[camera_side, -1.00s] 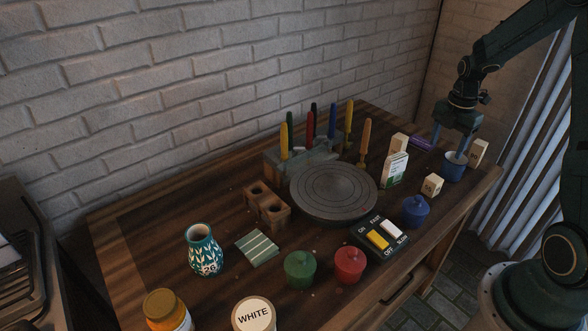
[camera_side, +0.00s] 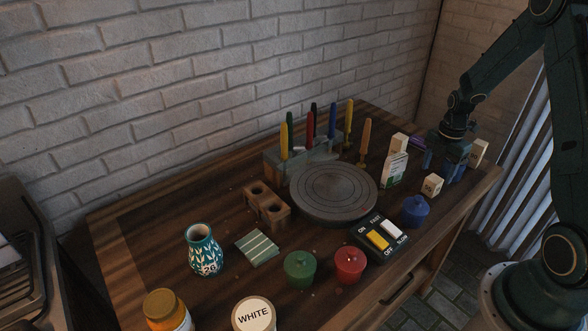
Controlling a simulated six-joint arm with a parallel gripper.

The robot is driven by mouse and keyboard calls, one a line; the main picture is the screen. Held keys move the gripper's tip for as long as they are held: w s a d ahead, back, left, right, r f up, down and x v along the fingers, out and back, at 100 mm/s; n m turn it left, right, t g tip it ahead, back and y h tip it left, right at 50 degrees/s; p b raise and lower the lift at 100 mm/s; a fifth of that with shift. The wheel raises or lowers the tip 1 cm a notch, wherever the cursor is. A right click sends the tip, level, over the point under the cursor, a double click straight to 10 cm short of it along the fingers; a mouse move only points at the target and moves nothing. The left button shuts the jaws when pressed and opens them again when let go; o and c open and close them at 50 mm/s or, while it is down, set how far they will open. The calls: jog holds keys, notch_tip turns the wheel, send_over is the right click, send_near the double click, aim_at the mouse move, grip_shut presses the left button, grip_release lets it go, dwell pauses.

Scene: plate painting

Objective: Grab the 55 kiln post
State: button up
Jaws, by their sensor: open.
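Several cream kiln posts stand at the right end of the table. The front post (camera_side: 432,185) has a dark number on its face, too small to read surely. Another post (camera_side: 479,152) stands at the far right edge, and one (camera_side: 399,143) stands behind the white carton. My gripper (camera_side: 445,167) is open and empty, pointing down, low over the table between the front post and the far right post.
A white and green carton (camera_side: 395,170) stands left of my gripper. A lidded blue pot (camera_side: 414,211) and a switch box (camera_side: 379,239) are in front. The round grey turntable (camera_side: 334,188) fills the middle. The table's edge (camera_side: 480,190) is close on the right.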

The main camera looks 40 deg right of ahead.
aim_at(435, 179)
jog(key=f, duration=0.3)
jog(key=shift+s+a+f, duration=0.15)
jog(key=shift+a, duration=0.1)
jog(key=shift+f, duration=0.9)
jog(key=c, duration=1.2)
jog(key=shift+o, duration=0.2)
jog(key=shift+r, duration=0.15)
notch_tip(435, 179, up, 20)
